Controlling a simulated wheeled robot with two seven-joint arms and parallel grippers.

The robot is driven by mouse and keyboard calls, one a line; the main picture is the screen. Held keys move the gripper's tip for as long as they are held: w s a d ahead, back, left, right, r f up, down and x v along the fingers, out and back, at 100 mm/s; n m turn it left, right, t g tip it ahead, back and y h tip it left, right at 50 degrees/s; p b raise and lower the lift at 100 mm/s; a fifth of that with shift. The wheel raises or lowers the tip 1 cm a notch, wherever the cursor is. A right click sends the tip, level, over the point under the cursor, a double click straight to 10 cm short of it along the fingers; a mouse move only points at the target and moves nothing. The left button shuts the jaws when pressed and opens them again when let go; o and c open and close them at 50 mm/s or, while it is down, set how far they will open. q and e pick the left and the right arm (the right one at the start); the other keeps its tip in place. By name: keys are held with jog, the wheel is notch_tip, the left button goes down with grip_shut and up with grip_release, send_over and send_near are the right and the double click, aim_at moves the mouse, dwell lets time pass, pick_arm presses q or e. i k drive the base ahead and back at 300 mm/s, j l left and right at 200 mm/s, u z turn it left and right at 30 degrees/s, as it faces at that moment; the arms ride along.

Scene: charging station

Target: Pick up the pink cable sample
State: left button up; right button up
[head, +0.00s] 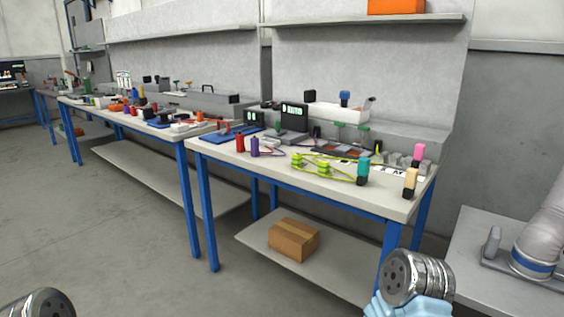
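A small upright block with a pink top (419,152) stands towards the back right of the nearer workbench (300,192), by a row of white labelled pieces. I take it to be the pink cable sample; its lower part is dark and small in view. Parts of my arms show at the bottom left corner and the bottom right, as metallic rounded joints. No gripper fingers show, and the pink sample stands apart from both arms.
Near the pink sample stand a cream block (410,181) and a teal block (363,167). Yellow-green cables (323,169) lie left of them. A cardboard box (293,239) sits on the lower shelf. A grey table with a machine stands at right. Floor at left is clear.

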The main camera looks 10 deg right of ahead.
aim_at(419, 149)
jog(key=z, duration=1.25)
